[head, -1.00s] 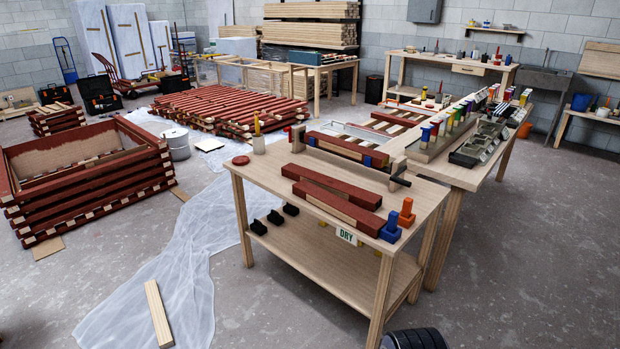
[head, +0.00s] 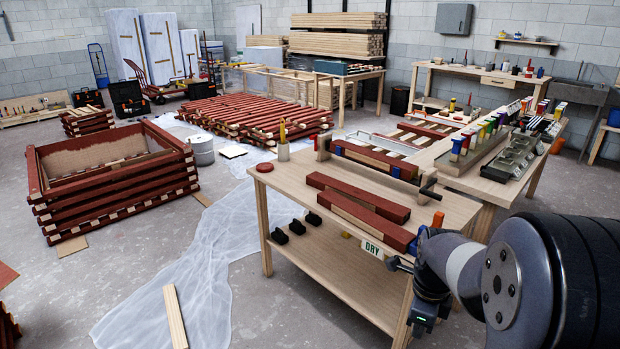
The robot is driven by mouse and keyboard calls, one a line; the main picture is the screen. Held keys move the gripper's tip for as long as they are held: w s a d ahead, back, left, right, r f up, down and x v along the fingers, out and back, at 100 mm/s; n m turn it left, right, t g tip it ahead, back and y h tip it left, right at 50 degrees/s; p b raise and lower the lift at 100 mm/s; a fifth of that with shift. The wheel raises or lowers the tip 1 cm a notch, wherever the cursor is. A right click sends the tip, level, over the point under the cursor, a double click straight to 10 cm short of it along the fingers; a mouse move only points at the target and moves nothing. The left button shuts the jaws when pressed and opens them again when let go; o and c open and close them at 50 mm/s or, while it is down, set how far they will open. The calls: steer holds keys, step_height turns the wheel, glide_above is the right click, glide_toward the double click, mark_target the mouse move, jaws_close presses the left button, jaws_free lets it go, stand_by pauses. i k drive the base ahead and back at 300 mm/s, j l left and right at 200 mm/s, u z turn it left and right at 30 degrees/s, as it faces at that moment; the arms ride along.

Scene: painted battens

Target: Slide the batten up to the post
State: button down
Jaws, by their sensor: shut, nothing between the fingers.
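Two red-brown battens lie side by side on the near wooden table: a rear one (head: 357,196) and a front one (head: 363,219) with a bare wood side. A short orange upright (head: 438,219) and a blue piece (head: 417,238) stand at the front batten's right end, partly hidden by my arm. A wooden upright (head: 323,147) stands at the table's back. I cannot tell which upright is the post. My gripper (head: 399,264) is shut and empty at the table's front right edge, below and in front of the front batten's right end. Its fingers are small in view.
A DRY sign (head: 372,250) hangs on the table's front edge. A red batten (head: 375,159) lies farther back, with a dark-handled bar (head: 429,184) near it. Black blocks (head: 296,227) sit on the lower shelf. The table's left front is mostly clear.

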mark_target(397, 213)
steer(key=i+j+z, duration=0.25)
steer(key=i+j, duration=0.85)
steer(key=i, duration=0.45)
steer(key=i+j+z, duration=0.2)
steer(key=i+j, duration=1.15)
steer(key=i, duration=0.05)
